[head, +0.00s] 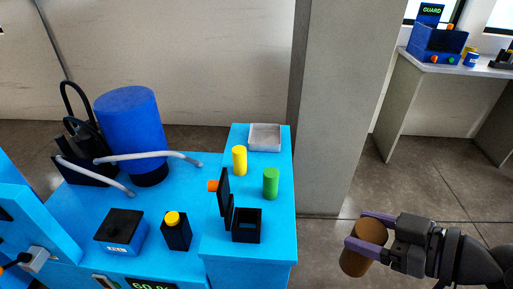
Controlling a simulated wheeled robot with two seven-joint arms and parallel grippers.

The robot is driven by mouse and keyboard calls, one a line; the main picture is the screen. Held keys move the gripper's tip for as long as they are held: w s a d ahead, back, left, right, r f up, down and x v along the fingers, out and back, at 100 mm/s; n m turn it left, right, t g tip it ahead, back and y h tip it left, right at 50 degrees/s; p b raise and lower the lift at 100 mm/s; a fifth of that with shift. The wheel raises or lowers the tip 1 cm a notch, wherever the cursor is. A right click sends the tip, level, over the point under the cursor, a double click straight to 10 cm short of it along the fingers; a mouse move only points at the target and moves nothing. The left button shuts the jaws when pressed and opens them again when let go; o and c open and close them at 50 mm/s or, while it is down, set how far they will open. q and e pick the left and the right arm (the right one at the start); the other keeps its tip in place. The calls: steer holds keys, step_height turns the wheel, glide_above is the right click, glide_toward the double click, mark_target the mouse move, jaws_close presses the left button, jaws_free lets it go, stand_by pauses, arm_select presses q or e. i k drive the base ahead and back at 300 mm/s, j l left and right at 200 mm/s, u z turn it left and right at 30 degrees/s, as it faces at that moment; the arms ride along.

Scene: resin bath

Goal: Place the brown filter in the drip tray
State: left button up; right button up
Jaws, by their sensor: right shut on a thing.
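The brown filter (354,263) is a short brown cylinder at the lower right of the head view. My right gripper (366,238) is shut on it, with a purple finger on either side, and holds it over the floor to the right of the blue bench. The fingers hide part of the filter. A shallow grey-white tray (265,147), which looks like the drip tray, sits at the back of the raised blue block and appears empty. The filter is well apart from it, nearer and to the right. My left gripper is not in view.
A yellow cylinder (239,160) and a green cylinder (271,183) stand on the blue block (280,226) in front of the tray. A black open box (247,226) with a raised lid (225,194) is nearer. A grey pillar (340,110) rises behind, right of the block.

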mark_target(265, 140)
steer(key=i+l+u, duration=0.2)
steer(key=l+u, duration=0.2)
steer(key=l, duration=0.25)
steer(key=i+l+u, duration=0.1)
steer(key=l+u, duration=0.25)
steer(key=l, duration=0.35)
steer(key=l+u, duration=0.4)
steer(key=l, duration=0.3)
steer(key=l+u, duration=0.4)
steer(key=l, duration=0.3)
steer(key=i+l+u, duration=0.35)
steer(key=l, duration=0.3)
steer(key=i+l+u, duration=0.2)
steer(key=l, duration=0.2)
steer(key=i+l+u, duration=0.15)
steer(key=l, duration=0.25)
steer(key=i+l+u, duration=0.2)
steer(key=l, duration=0.25)
steer(key=i, duration=0.25)
